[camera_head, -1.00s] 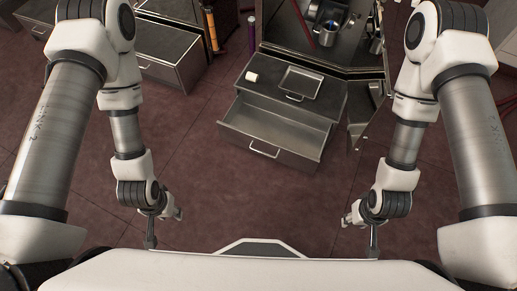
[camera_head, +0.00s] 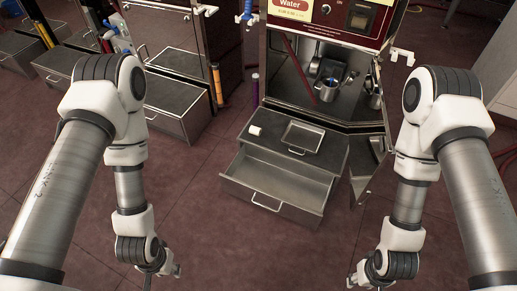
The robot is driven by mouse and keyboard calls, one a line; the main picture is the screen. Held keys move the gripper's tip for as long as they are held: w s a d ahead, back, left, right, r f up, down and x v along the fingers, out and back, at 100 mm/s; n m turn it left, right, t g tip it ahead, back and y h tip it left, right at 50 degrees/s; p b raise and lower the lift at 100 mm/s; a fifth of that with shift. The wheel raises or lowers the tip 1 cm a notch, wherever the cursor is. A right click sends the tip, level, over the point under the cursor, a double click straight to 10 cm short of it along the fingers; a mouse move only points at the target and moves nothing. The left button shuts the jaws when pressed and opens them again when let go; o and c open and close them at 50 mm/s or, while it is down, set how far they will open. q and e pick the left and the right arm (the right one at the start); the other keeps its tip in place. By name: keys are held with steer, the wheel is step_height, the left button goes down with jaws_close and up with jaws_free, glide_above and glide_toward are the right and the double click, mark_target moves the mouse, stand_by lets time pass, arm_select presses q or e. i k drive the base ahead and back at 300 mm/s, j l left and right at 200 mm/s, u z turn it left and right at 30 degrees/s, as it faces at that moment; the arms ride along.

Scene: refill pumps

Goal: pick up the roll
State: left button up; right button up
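A small white roll (camera_head: 255,131) lies on the left part of the grey top of a low metal drawer unit (camera_head: 312,150), in the middle of the head view. My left gripper (camera_head: 165,273) is low at the left, well apart from the roll. My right gripper (camera_head: 362,275) is low at the right, also far from the roll. Both hang over bare floor, near the bottom of the picture, and nothing shows in them. Their fingers are small and partly cut off, so I cannot tell whether they are open.
A metal tray (camera_head: 303,136) sits right of the roll. Below is a pulled-out, empty drawer (camera_head: 278,184). A water machine (camera_head: 325,30) with a cup (camera_head: 328,90) stands behind. Another drawer unit (camera_head: 178,104) is at the left. The floor in front is clear.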

mark_target(254, 130)
steer(key=i+j+z, duration=0.25)
steer(key=z, duration=0.15)
steer(key=i+j+z, duration=0.65)
steer(key=j+z, duration=0.15)
